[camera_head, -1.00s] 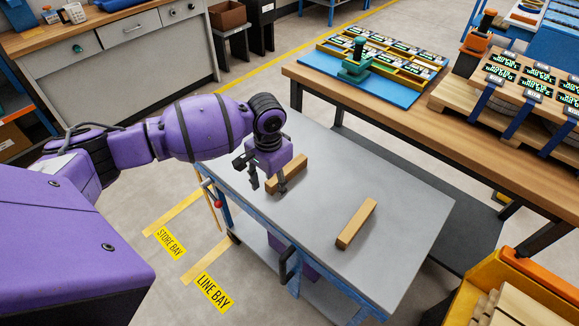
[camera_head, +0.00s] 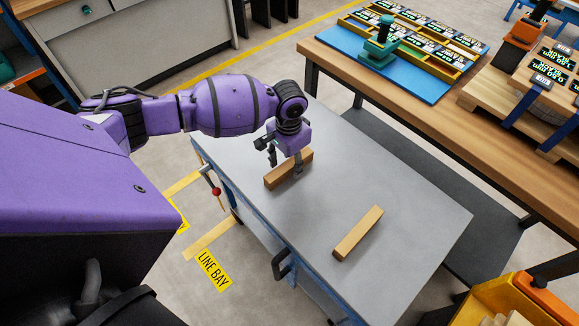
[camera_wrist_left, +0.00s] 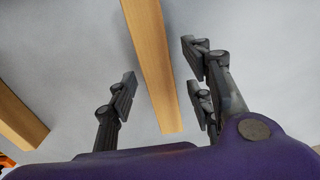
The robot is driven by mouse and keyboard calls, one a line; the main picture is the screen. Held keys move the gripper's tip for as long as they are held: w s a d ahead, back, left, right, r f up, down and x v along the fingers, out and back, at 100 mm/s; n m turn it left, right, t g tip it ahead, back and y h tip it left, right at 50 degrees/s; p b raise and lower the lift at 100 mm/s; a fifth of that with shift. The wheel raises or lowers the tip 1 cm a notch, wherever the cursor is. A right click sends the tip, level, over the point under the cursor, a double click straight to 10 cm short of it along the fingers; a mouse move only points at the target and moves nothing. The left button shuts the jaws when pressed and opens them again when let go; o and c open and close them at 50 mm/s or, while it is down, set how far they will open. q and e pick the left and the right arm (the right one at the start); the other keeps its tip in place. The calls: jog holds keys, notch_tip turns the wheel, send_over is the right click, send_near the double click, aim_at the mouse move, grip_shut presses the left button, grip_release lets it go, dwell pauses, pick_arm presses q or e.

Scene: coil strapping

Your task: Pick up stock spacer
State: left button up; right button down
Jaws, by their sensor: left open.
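Two plain wooden bars lie on the grey top of a blue cart (camera_head: 330,165). The far bar (camera_head: 279,176) is under my left gripper (camera_head: 284,165); the near bar (camera_head: 358,233) lies apart, toward the front right. In the left wrist view, one bar (camera_wrist_left: 150,60) runs between the open fingers of my left gripper (camera_wrist_left: 163,92), with clear gaps on both sides. The other bar (camera_wrist_left: 14,117) is at the left edge there. I cannot tell whether the fingers are level with the bar. My right gripper is not in view.
A wooden workbench (camera_head: 440,120) stands behind the cart, with a blue board (camera_head: 385,70) of labelled pieces. A yellow bin (camera_head: 500,300) is at the lower right. The cart top is mostly clear around the bars. A red-knobbed lever (camera_head: 215,191) is at its left side.

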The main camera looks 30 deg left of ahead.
pick_arm(q)
jog(key=shift+f, duration=0.85)
grip_shut()
jog(key=shift+w, duration=0.1)
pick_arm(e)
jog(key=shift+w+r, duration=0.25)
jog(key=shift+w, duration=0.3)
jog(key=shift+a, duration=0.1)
